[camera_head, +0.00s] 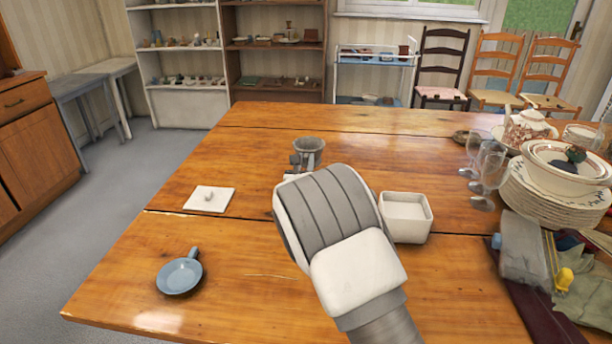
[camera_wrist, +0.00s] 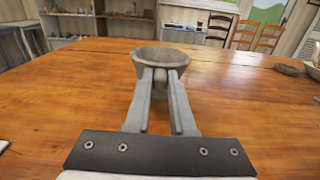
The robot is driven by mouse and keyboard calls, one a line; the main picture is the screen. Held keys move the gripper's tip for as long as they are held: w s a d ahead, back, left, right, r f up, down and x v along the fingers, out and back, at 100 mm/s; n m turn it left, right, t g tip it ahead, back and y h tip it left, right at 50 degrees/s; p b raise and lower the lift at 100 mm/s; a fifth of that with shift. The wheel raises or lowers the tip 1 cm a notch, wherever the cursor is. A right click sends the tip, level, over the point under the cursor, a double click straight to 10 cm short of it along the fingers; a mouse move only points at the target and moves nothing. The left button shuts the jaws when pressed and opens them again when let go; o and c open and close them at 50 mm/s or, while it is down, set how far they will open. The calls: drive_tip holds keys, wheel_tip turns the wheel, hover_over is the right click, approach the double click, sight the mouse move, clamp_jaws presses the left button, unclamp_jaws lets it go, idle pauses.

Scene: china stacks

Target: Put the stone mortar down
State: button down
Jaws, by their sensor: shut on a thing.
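The stone mortar (camera_wrist: 160,62) is a grey, bowl-shaped cup, upright in the wrist view, with the wooden table behind and below it. My gripper (camera_wrist: 161,75) is shut on its near side, with the two fingertips close together at its wall. In the head view the mortar (camera_head: 308,148) shows just beyond my gripper (camera_head: 297,163), over the middle of the wooden table (camera_head: 240,240). My wrist hides part of the fingers there. I cannot tell whether the mortar's base touches the table.
A white square box (camera_head: 406,217) stands right of my wrist. A white square lid (camera_head: 209,199) and a blue pan (camera_head: 179,275) lie on the left. Wine glasses (camera_head: 489,175), stacked plates (camera_head: 550,200) and a plastic container (camera_head: 523,245) crowd the right. The table beyond the mortar is clear.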

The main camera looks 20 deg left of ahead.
drive_tip(key=shift+f+b, duration=0.7)
drive_tip(key=shift+f, duration=1.05)
drive_tip(key=shift+f, duration=0.2)
drive_tip(key=c, duration=0.8)
unclamp_jaws()
drive_tip(key=shift+f, duration=0.15)
drive_tip(key=shift+o, duration=0.2)
drive_tip(key=shift+r, duration=0.25)
drive_tip(key=p+v, duration=0.2)
drive_tip(key=v, duration=1)
drive_tip(key=shift+p, duration=0.35)
